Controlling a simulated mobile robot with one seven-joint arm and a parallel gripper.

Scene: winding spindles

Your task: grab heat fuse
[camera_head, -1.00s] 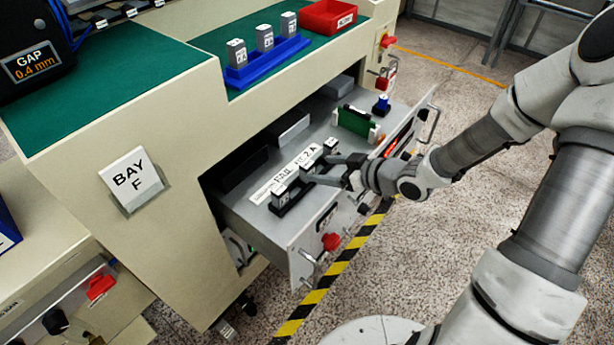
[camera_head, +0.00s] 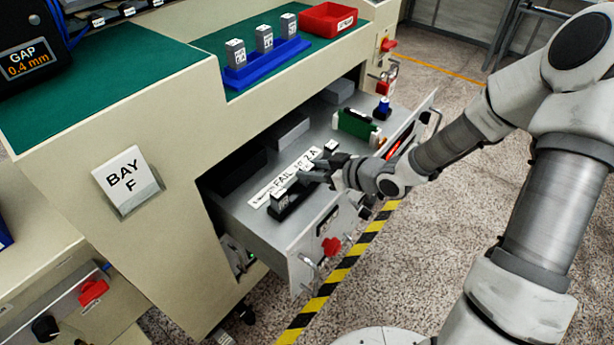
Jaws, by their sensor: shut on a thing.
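The open drawer (camera_head: 240,207) holds a black holder (camera_head: 292,208) with small grey labelled blocks, which look like fuses. One fuse block (camera_head: 279,196) stands at its near end and another (camera_head: 331,147) at its far end. A white label strip reading "FAIL ... 2A" (camera_head: 270,186) lies beside the holder. My gripper (camera_head: 308,177) reaches in from the right, low over the holder's middle. Its fingers are shut on the middle heat fuse, which they mostly hide. Whether that fuse is still seated cannot be told.
A blue rack (camera_head: 268,71) with three grey blocks and a red tray (camera_head: 328,19) stand on the green counter. A green part (camera_head: 356,124) and a small blue-topped part (camera_head: 382,107) sit further back in the drawer. The drawer's front panel rises beneath my wrist.

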